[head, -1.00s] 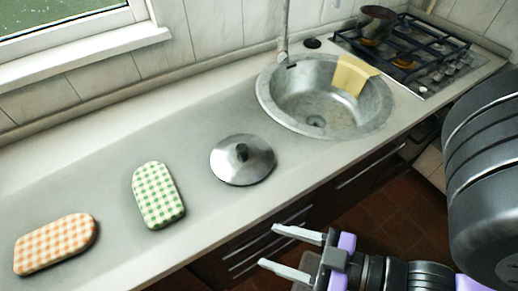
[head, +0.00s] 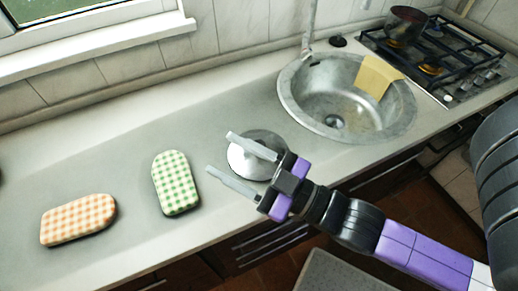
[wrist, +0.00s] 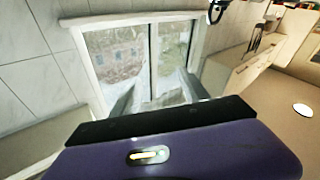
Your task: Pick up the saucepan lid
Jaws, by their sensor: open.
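The saucepan lid (head: 243,160) is a round, shiny metal disc lying on the grey counter, left of the sink, in the head view. My gripper (head: 220,153) crosses in front of it in that view, with its two pale fingers apart and empty. The upper finger covers part of the lid and hides its dark knob. I cannot tell how high the fingers are above the lid. In the wrist view my gripper (wrist: 160,92) points toward the window, and the lid does not show there.
A green checked pad (head: 176,184) and an orange checked pad (head: 78,220) lie left of the lid. Behind and right are the sink (head: 345,125) with a yellow cloth (head: 377,77), then the hob (head: 435,60) with a dark pot (head: 406,25). Counter behind the lid is clear.

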